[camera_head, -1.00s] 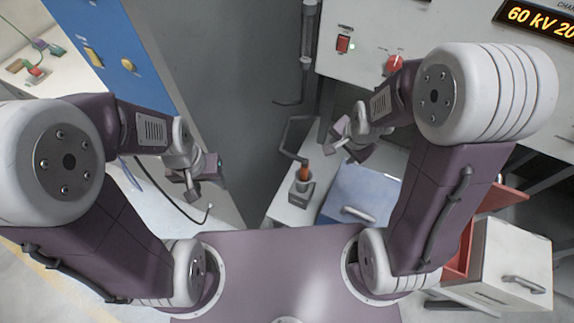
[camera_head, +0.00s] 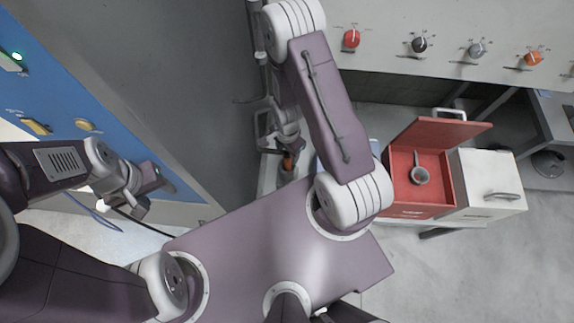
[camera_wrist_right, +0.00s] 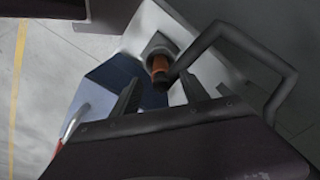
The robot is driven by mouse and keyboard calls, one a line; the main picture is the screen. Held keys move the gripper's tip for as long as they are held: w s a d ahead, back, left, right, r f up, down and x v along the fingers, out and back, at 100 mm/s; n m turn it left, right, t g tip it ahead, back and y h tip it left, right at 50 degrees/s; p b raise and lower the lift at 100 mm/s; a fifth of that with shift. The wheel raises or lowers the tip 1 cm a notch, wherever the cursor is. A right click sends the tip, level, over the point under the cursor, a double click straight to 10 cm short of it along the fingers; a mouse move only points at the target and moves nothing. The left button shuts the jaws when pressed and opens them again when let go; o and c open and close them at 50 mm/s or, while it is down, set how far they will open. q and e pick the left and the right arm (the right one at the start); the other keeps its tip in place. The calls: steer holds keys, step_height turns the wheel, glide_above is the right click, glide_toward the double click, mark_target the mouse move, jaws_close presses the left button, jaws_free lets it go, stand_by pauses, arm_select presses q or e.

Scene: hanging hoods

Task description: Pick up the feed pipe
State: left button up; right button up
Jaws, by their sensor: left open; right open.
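A dark bent pipe, which I take to be the feed pipe (camera_wrist_right: 252,44), rises beside an orange-brown upright piece (camera_wrist_right: 160,65) in the right wrist view. Its lower end meets or overlaps the top of that piece; I cannot tell which. The orange piece stands in a grey holder (camera_wrist_right: 158,44) and also shows in the head view (camera_head: 288,163). My right gripper (camera_wrist_right: 161,93) is open, its fingers spread on either side of the orange piece's near end, with nothing visibly clamped. In the head view my right gripper (camera_head: 287,143) is just above that piece. My left gripper (camera_head: 146,195) is open and empty at the left.
A blue cabinet (camera_head: 60,85) stands at the left. A white panel with coloured knobs (camera_head: 440,25) spans the upper right. A red open box (camera_head: 400,190) holding a grey ladle (camera_head: 419,174) sits beside a white drawer unit (camera_head: 488,180). A blue box (camera_wrist_right: 105,85) is close to the holder.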

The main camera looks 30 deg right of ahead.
mark_target(287, 162)
steer(key=f, duration=0.2)
steer(key=shift+w+a+f, duration=0.25)
steer(key=shift+w+f, duration=0.1)
steer(key=f, duration=0.1)
steer(key=f+p, duration=0.1)
steer(key=f, duration=0.2)
steer(key=shift+s+d+f, duration=0.25)
steer(key=shift+s+f, duration=0.05)
steer(key=shift+f, duration=0.1)
steer(key=shift+w+f, duration=0.1)
steer(key=shift+f, duration=0.1)
jaws_close()
